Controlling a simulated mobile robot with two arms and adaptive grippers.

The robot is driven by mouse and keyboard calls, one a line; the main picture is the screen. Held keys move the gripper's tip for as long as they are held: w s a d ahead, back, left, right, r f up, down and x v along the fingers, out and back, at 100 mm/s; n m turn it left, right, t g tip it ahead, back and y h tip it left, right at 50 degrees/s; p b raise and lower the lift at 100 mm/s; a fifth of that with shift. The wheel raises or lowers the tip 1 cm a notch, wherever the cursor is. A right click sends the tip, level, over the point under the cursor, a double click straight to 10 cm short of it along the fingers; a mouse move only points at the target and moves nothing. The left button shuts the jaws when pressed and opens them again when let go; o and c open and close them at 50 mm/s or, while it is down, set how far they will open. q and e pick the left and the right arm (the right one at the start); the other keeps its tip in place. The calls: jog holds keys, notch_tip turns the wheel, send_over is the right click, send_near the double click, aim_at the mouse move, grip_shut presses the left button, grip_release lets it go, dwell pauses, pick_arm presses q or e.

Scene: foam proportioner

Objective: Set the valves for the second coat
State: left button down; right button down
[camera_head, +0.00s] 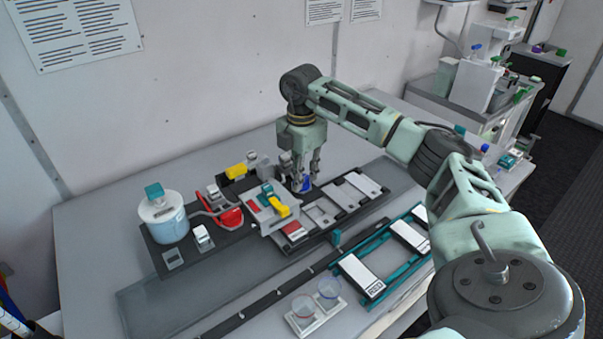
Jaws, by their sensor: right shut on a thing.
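My right gripper (303,182) points down at the back of the proportioner assembly, its fingers closed on a small blue part (305,186) that looks like a valve handle; the fingers hide some of it. A yellow handle (236,171) sits on the assembly left of the gripper. Another yellow handle (279,207) and a small teal part (267,189) are on the grey block (283,222) in front. A red curved part (230,213) lies further left. A clear tank (170,225) with a white lid and teal cap stands at the left end. My left gripper is out of view.
A dark rack (357,208) with grey plates extends right of the assembly. A teal frame (383,262) with white-topped units lies in front of it. Two clear cups stand on a white tray (315,319) at the front. The left tabletop (85,265) is bare.

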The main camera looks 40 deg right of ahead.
jog(key=shift+w+r+m, duration=0.1)
jog(key=shift+m, duration=0.5)
jog(key=shift+d+m, duration=0.1)
jog(key=shift+m, duration=0.2)
jog(key=c, duration=1.7)
grip_release()
jog(key=shift+c, duration=0.2)
notch_tip(320, 180, up, 12)
